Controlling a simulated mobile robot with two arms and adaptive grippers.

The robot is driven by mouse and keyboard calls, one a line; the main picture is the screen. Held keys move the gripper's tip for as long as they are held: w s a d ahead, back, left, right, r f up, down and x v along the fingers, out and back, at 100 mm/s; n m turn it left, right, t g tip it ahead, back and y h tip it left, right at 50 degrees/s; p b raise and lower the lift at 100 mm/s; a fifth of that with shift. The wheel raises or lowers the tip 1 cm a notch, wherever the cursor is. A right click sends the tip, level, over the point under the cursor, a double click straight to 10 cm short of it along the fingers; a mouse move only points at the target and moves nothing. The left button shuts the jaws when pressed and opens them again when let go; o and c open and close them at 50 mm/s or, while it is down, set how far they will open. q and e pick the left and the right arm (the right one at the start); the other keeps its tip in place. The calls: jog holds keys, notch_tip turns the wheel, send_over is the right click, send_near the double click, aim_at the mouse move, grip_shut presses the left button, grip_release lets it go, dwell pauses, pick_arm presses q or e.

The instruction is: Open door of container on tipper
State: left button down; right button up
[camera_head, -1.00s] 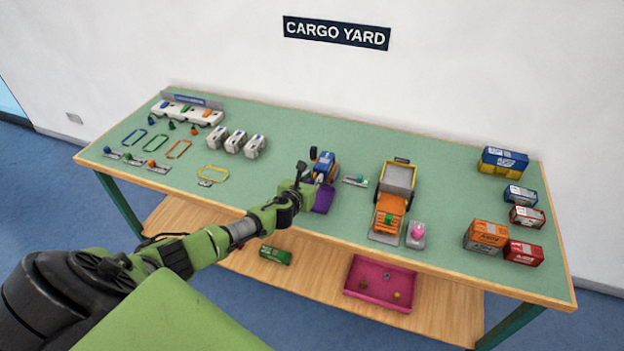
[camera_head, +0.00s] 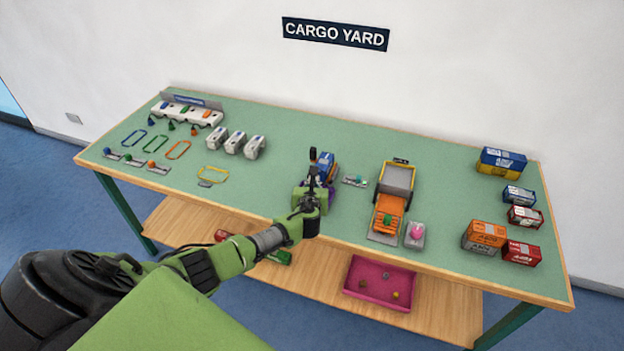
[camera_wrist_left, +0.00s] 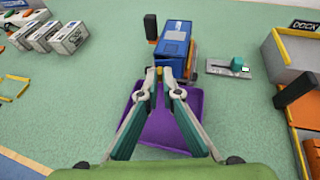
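The blue container (camera_wrist_left: 174,42) sits on the tipper in the middle of the table, its near end facing my left gripper. It shows in the head view (camera_head: 325,161), partly behind my gripper. A purple tray-like part (camera_wrist_left: 178,125) lies in front of it, below my fingers. My left gripper (camera_wrist_left: 170,74) is at the container's near end, also in the head view (camera_head: 318,172). Its fingertips stand a narrow gap apart, beside a small orange-yellow part (camera_wrist_left: 159,70). I cannot tell whether they touch the container. No door gap is clear. My right gripper is not in view.
A small panel with a teal knob (camera_wrist_left: 240,68) lies right of the tipper. An orange and grey dump truck (camera_head: 391,203) stands farther right. White boxes (camera_head: 236,143) stand left. Stacked containers (camera_head: 502,163) are at the right. Green tabletop is clear between them.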

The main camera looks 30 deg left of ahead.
pick_arm(q)
jog(key=shift+d+f+n+g+y+b, duration=0.1)
jog(key=shift+d+n+g+y+b, duration=0.25)
jog(key=shift+d+n+g+y, duration=0.4)
jog(key=shift+w+f+n+g+y+b, duration=0.1)
jog(key=shift+n+g+y+b, duration=0.2)
jog(key=shift+n+y, duration=0.3)
jog(key=n+g+y+b, duration=0.1)
jog(key=n+b, duration=0.1)
jog(key=b, duration=0.1)
jog(key=d+n+g+y+b, duration=0.1)
jog(key=g+b, duration=0.1)
jog(key=b, duration=0.1)
jog(key=d+n+g+y+b, duration=0.1)
jog(key=n+g+b, duration=0.1)
jog(key=b, duration=0.1)
jog(key=shift+w+f+n+y+b, duration=0.1)
jog(key=shift+w+n+y+b, duration=0.15)
jog(key=shift+n+b, duration=0.15)
jog(key=shift+d+r+n+g+b, duration=0.15)
jog(key=shift+r+n+g+b, duration=0.15)
jog(key=shift+g+b, duration=0.5)
jog(key=c, duration=2.2)
grip_release()
jog(key=shift+c, duration=0.2)
jog(key=v, duration=1.2)
jog(key=shift+f, duration=0.2)
